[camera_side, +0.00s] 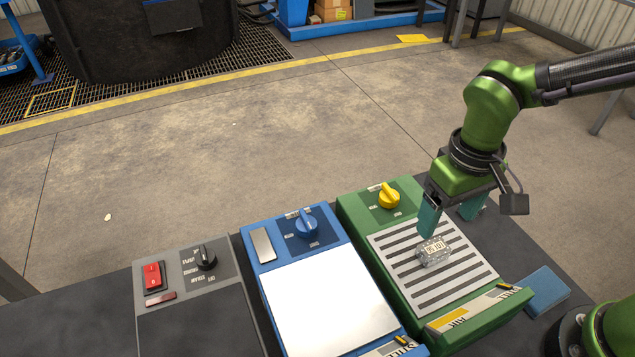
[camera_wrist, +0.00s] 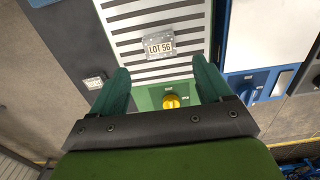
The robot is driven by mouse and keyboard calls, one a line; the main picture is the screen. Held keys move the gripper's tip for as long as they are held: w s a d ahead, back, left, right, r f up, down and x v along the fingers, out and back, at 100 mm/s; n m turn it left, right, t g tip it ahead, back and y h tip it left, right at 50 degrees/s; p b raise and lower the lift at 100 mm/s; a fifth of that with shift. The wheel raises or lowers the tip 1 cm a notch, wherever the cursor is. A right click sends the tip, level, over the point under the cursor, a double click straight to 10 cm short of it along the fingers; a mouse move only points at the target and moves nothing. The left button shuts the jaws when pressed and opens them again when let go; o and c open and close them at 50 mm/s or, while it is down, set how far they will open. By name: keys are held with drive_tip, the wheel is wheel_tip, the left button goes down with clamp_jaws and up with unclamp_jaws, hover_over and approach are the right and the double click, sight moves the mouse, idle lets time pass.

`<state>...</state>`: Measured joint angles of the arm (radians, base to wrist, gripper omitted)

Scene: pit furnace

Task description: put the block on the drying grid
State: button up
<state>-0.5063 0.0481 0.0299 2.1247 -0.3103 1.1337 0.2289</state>
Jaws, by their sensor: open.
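The grey block (camera_side: 433,252) has a pale label and sits on the slatted drying grid (camera_side: 405,240) of the green unit. In the wrist view the block (camera_wrist: 158,46) reads "LOT 56" and lies flat across the dark slots of the grid (camera_wrist: 190,22). My gripper (camera_side: 448,226) is open, with teal fingers, above and behind the block. In the wrist view, my gripper (camera_wrist: 161,70) has its fingers spread wide, with the block beyond the tips and untouched. The side view shows one finger close above the block.
A yellow knob (camera_side: 389,196) stands on the green unit's back. A blue unit (camera_side: 300,250) with a white plate and a grey unit (camera_side: 190,290) stand to the left. A blue pad (camera_side: 546,290) lies at right. A small labelled item (camera_wrist: 95,81) lies beside the green unit.

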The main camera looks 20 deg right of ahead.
wheel_tip(320, 180, up, 4)
drive_tip(key=shift+r, duration=0.1)
idle(0.4)
drive_tip(key=s+d+r+m+t+y, duration=0.1)
drive_tip(key=d+r+m+t, duration=0.1)
drive_tip(key=d, duration=0.4)
drive_tip(key=s+d+r+m+t+y, duration=0.1)
drive_tip(key=s+d+r+m+t, duration=0.1)
drive_tip(key=d+r+t, duration=0.2)
drive_tip(key=d+t, duration=0.1)
drive_tip(key=d, duration=0.1)
drive_tip(key=shift+s+d, duration=0.2)
drive_tip(key=shift+d, duration=0.2)
